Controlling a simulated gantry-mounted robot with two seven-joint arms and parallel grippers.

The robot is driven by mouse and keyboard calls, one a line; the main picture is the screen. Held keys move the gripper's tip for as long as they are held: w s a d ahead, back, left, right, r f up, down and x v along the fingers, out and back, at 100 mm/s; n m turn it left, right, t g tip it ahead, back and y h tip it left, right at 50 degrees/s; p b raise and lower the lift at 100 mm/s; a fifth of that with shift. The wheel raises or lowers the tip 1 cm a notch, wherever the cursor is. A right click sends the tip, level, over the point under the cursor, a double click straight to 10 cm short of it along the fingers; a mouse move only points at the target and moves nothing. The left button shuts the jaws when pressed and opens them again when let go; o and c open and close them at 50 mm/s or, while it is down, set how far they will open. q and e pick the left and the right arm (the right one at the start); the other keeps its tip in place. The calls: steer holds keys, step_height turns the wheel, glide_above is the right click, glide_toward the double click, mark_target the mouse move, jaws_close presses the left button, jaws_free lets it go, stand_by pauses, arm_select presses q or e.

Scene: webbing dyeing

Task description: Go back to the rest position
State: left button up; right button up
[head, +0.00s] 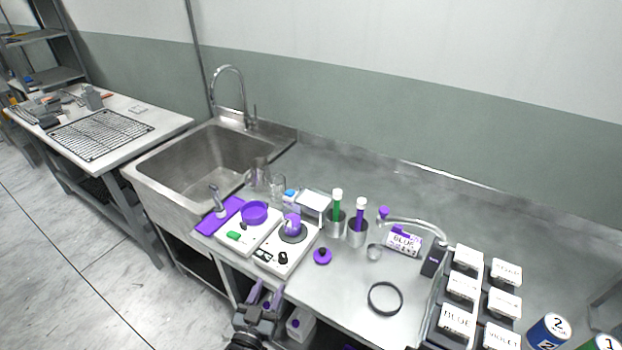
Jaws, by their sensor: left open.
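My left gripper (266,292) shows at the bottom, in front of the bench's front edge, with its purple fingers apart and nothing between them. It is below and in front of the scale and the hotplate, apart from them. My right gripper is not in view.
A steel bench (335,283) holds a purple bowl (254,212) on a scale, a flask (292,224) on a hotplate, steel cups, a black ring (385,299) and a rack of labelled boxes (463,288). Numbered cans (549,331) stand at right. A sink (205,160) lies left.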

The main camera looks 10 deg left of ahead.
arm_select(q)
steer(key=s+a+f+m+g+p, duration=0.15)
steer(key=s+g, duration=0.55)
steer(key=s, duration=0.7)
steer(key=s+a+f+g, duration=0.1)
steer(key=s+f+g, duration=0.1)
steer(key=s+g, duration=0.9)
step_height(320, 180, up, 32)
steer(key=s+t+p, duration=0.2)
steer(key=t+p, duration=0.1)
steer(key=p, duration=2.9)
steer(key=shift+s+d+f+t+y, duration=0.2)
steer(key=shift+s+d+t+y, duration=0.1)
steer(key=shift+y, duration=0.1)
